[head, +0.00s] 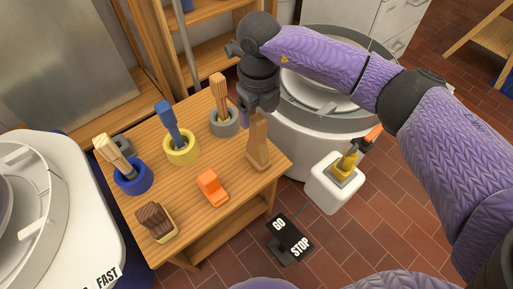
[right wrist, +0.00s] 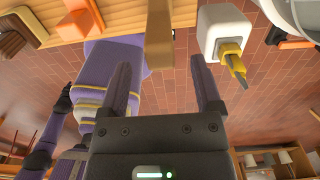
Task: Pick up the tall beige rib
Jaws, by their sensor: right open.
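The tall beige rib (head: 258,143) stands upright near the right edge of the small wooden table (head: 215,223). My right gripper (head: 256,112) is at its top, pointing down, with its jaws open. In the right wrist view the rib (right wrist: 159,38) shows between the two open fingers (right wrist: 160,72), with a gap on each side. The fingers do not appear to press on it. The arm partly hides the rib's top in the head view. My left gripper does not show.
On the table are a blue cup (head: 133,182), a yellow cup (head: 182,152) and a grey cup (head: 224,126) with tools, an orange block (head: 212,188) and a brown brush (head: 155,221). A white container (head: 333,188) and a GO/STOP pedal (head: 290,240) are right of the table.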

